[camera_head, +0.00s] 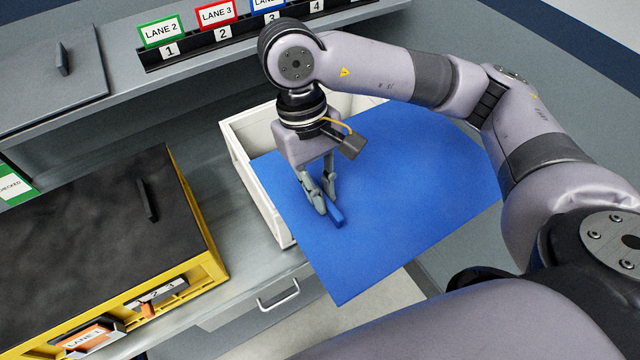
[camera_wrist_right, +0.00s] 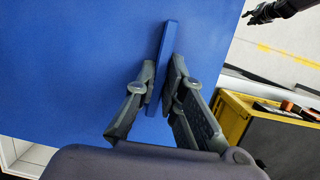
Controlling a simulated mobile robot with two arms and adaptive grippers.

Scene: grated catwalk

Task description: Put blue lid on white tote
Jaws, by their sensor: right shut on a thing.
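The blue lid (camera_head: 410,190) is a flat panel with a raised bar handle (camera_head: 335,216). My right gripper (camera_head: 326,200) is shut on that handle from above. In the right wrist view the fingers (camera_wrist_right: 165,92) press both sides of the handle, and the lid (camera_wrist_right: 70,70) fills the left part. The white tote (camera_head: 262,190) stands on the grey bench, partly under the lid. The lid is askew to the tote and sticks out past its right and front sides. The tote's left wall and a back corner show; the rest is hidden. My left gripper is not in the head view.
A yellow tote with a black lid (camera_head: 90,235) stands left of the white tote. A grey lid (camera_head: 60,75) lies on the shelf behind, beside a rack of lane signs (camera_head: 225,40). A drawer handle (camera_head: 278,295) is on the bench front.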

